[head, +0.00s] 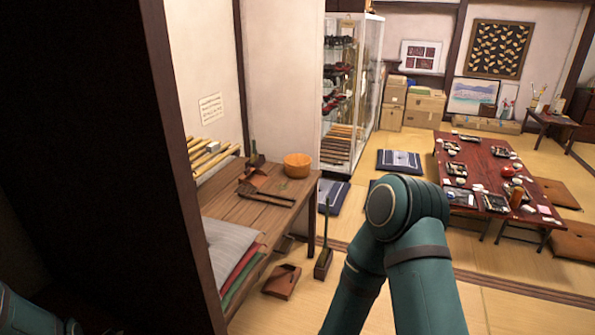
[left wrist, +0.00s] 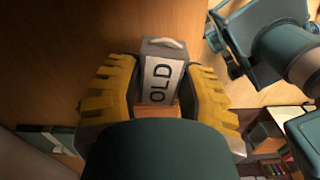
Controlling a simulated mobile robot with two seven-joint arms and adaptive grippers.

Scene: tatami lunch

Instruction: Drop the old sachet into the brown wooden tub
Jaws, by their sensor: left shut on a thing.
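The old sachet (left wrist: 163,76) shows in the left wrist view as a small grey packet with a pale label reading OLD. My left gripper (left wrist: 160,90) is shut on it, with a yellow-padded finger on either side. The left gripper is outside the head view. A round orange-brown wooden tub (head: 297,166) stands on the wooden bench in the head view, well away from the sachet. Its inside is mostly hidden from this angle. My right arm crosses the lower middle of the head view, and its gripper is not seen.
A dark post (head: 100,150) blocks the left side. A low red table (head: 475,170) with dishes stands at right.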

